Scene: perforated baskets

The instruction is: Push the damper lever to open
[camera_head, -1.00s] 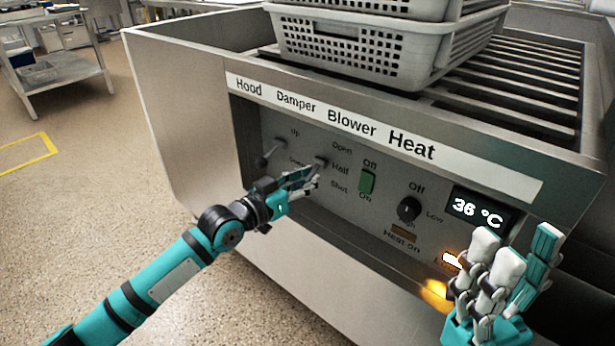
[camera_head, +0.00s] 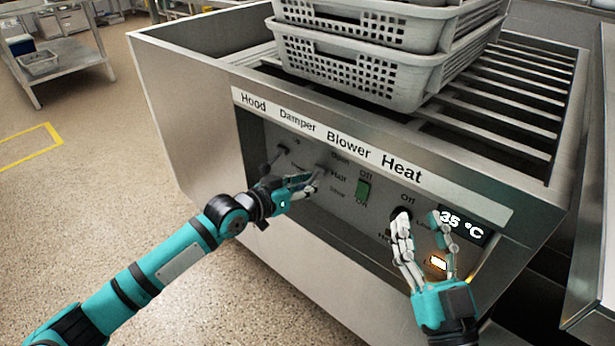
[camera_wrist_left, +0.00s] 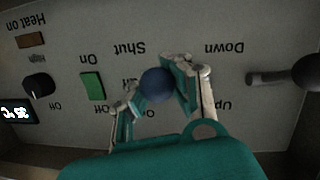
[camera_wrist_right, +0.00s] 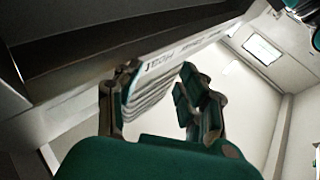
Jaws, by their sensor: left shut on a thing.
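The damper lever's dark round knob (camera_wrist_left: 157,84) sits between the fingers of my left gripper (camera_wrist_left: 160,95) in the left wrist view, beside the partly covered "Half" label. In the head view my left gripper (camera_head: 303,186) is at the damper lever on the control panel, left of the "Half" label. It is shut on the lever, and its fingers cover much of it. My right gripper (camera_head: 422,238) stands in front of the panel's right part, near the heat knob and display. Its fingers are apart with nothing between them, as in the right wrist view (camera_wrist_right: 155,95).
The hood lever (camera_head: 275,158) is just left of the damper lever; it also shows in the left wrist view (camera_wrist_left: 285,75). The green blower switch (camera_head: 363,188) is to the right. Grey perforated baskets (camera_head: 350,65) are stacked on the slatted top.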

